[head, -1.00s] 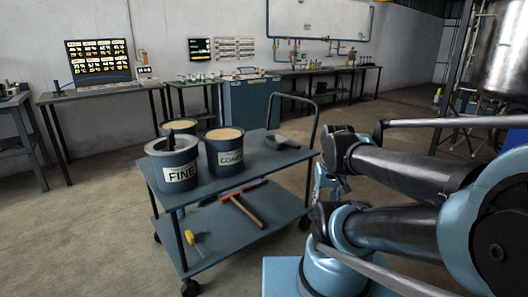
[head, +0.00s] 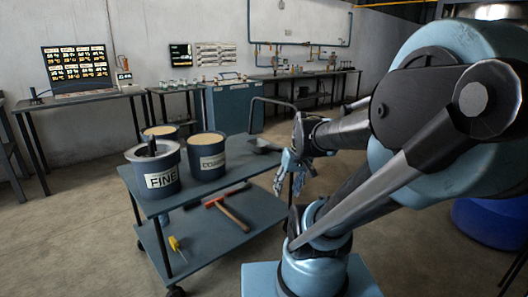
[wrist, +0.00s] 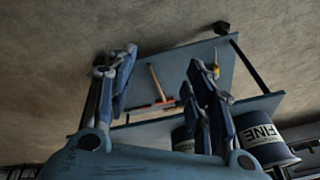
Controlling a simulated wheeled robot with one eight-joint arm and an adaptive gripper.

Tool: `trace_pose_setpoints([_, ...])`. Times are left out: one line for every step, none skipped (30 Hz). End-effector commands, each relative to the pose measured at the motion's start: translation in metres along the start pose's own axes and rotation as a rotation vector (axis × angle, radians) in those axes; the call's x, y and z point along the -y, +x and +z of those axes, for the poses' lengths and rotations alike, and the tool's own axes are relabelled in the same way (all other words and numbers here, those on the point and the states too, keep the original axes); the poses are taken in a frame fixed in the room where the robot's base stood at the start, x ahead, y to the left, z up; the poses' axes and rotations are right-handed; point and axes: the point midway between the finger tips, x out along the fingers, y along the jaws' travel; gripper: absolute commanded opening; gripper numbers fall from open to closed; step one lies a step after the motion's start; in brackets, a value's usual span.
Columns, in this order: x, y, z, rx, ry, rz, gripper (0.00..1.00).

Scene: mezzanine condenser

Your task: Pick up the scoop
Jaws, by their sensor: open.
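The scoop (head: 264,145) is a small dark grey shape on the top shelf of the cart (head: 205,195), at its far right end. It lies partly behind the arm in the head view, so its handle is hard to make out. My gripper (head: 294,178) is open and empty, just right of the cart's right edge and in front of the scoop. In the wrist view my two fingers (wrist: 163,62) are spread apart with the cart beyond them. I do not see the scoop in the wrist view.
A FINE bucket (head: 160,181) with a dark object sticking up and a COARSE bucket (head: 207,164) stand on the top shelf, with another bucket behind. A hammer (head: 232,215) and a yellow-handled tool (head: 176,245) lie on the lower shelf. The cart's push handle rises behind.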

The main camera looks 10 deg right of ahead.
Motion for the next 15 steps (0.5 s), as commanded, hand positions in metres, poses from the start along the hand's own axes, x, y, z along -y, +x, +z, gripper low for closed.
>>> trace_pose_setpoints([0.002,-0.001,-0.015,-0.014,-0.008,-0.023,0.48])
trace_pose_setpoints([0.004,-0.001,-0.023,-0.022,-0.014,-0.037,0.48])
trace_pose_setpoints([0.006,-0.001,-0.034,-0.033,-0.023,-0.057,0.48])
trace_pose_setpoints([0.007,-0.001,-0.042,-0.042,-0.029,-0.072,0.48])
trace_pose_setpoints([0.009,-0.001,-0.051,-0.051,-0.036,-0.085,0.48])
trace_pose_setpoints([0.010,-0.001,-0.062,-0.064,-0.045,-0.104,0.48])
trace_pose_setpoints([0.011,-0.001,-0.070,-0.074,-0.051,-0.118,0.48])
trace_pose_setpoints([0.012,0.000,-0.079,-0.084,-0.057,-0.131,0.48])
trace_pose_setpoints([0.013,0.000,-0.090,-0.098,-0.065,-0.149,0.48])
trace_pose_setpoints([0.014,0.001,-0.098,-0.109,-0.072,-0.161,0.48])
trace_pose_setpoints([0.014,0.002,-0.107,-0.120,-0.077,-0.175,0.48])
trace_pose_setpoints([0.015,0.003,-0.118,-0.135,-0.086,-0.192,0.48])
trace_pose_setpoints([0.015,0.004,-0.127,-0.146,-0.091,-0.203,0.48])
trace_pose_setpoints([0.015,0.005,-0.135,-0.158,-0.098,-0.216,0.48])
trace_pose_setpoints([0.015,0.006,-0.146,-0.175,-0.104,-0.231,0.48])
